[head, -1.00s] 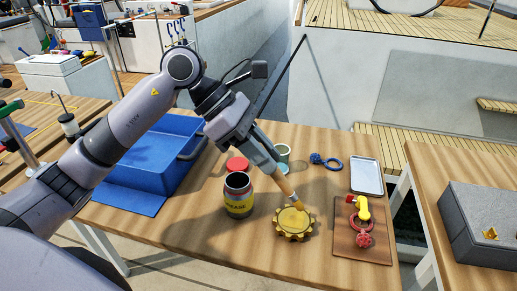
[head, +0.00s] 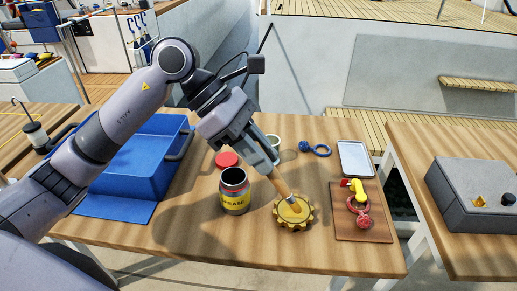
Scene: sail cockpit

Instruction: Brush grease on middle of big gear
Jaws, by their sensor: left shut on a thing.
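The big gear (head: 291,219) is a yellow toothed disc lying flat on the wooden table. My left gripper (head: 268,170) is shut on a brush (head: 284,191) with a wooden handle, tilted down to the right. The brush's tip is over the middle of the gear and seems to touch its face. The exact contact is too small to tell. The grease jar (head: 235,203), dark with a yellow label, stands open just left of the gear. Its red lid (head: 228,159) lies behind it. My right gripper does not show.
A blue bin (head: 140,160) stands at the table's left. A wooden board (head: 372,228) with a red and yellow part (head: 357,205) lies right of the gear. A metal tray (head: 355,158), a blue ring (head: 318,151) and a greenish cup (head: 273,142) are at the back.

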